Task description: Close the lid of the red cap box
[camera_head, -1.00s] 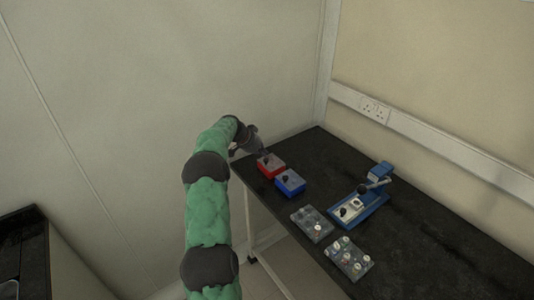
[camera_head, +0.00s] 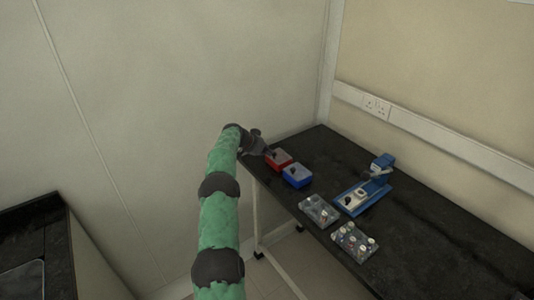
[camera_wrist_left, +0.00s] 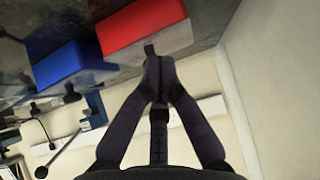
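The red cap box (camera_head: 282,164) stands near the far left corner of the dark table, with a greyish top and a dark spot on it. It also shows at the top of the left wrist view (camera_wrist_left: 140,22). I cannot tell how far its lid is open. My left gripper (camera_head: 269,153) is at the box's left side, partly covering it. In the left wrist view its fingers (camera_wrist_left: 159,62) meet at the tips, just by a small dark knob (camera_wrist_left: 150,48) at the box's edge. I see nothing held between them. My right gripper is not in view.
A blue box (camera_head: 297,177) stands close beside the red one. Two clear racks (camera_head: 319,212) (camera_head: 354,242) with small items and a blue device (camera_head: 363,196) stand nearer and to the right. The right part of the table is clear. Walls stand behind.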

